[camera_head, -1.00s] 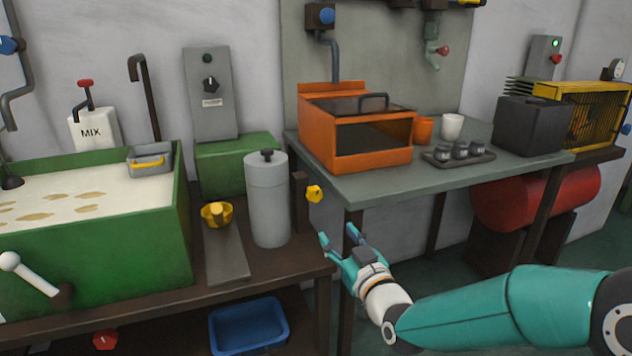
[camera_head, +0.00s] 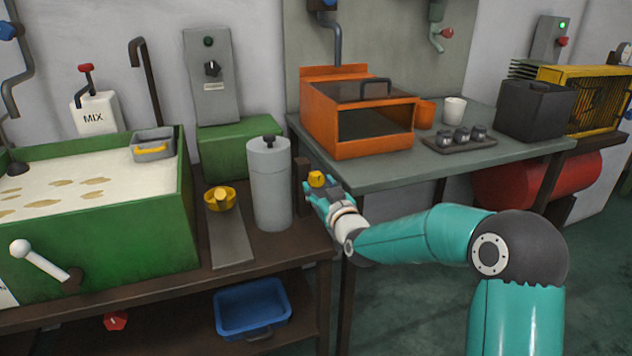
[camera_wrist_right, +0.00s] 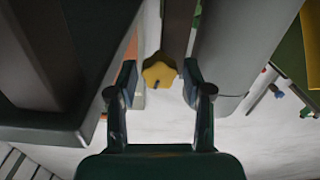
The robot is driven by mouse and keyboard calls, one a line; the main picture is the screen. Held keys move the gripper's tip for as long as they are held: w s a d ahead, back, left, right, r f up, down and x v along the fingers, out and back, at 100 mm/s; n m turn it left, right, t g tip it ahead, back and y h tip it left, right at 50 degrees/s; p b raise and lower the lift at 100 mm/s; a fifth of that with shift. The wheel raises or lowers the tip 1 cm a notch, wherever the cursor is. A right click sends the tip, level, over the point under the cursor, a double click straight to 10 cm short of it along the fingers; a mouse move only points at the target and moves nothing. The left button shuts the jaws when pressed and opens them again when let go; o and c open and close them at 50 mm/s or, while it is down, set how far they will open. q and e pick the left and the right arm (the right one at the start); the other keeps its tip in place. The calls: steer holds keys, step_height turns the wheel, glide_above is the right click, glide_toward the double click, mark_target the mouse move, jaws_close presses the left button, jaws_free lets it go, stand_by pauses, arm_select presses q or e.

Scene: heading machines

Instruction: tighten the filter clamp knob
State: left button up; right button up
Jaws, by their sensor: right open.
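The yellow star-shaped knob (camera_head: 317,179) sits on a brown post (camera_head: 301,184) beside the grey filter cylinder (camera_head: 269,186). In the right wrist view the knob (camera_wrist_right: 159,71) lies between the fingertips, with a small dark mark on its face. My right gripper (camera_head: 312,194) is at the knob in the head view, and its fingers partly cover the knob's lower side. In the wrist view the right gripper (camera_wrist_right: 157,92) is open, with a finger on each side of the knob. I cannot tell whether the fingers touch it. My left gripper is not in view.
The grey table (camera_head: 375,178) with the orange box (camera_head: 357,115) stands right of the knob. The green tank (camera_head: 110,245) of pale liquid is at left. A yellow cup-like part (camera_head: 220,203) sits left of the cylinder. A blue bin (camera_head: 252,308) is below.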

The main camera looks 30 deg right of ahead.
steer(key=shift+x, duration=1.35)
steer(key=c, duration=0.9)
steer(key=shift+f+n+b, duration=0.15)
steer(key=shift+n+b, duration=0.75)
steer(key=shift+b, duration=0.05)
steer(key=shift+n, duration=0.6)
steer(key=o, duration=0.9)
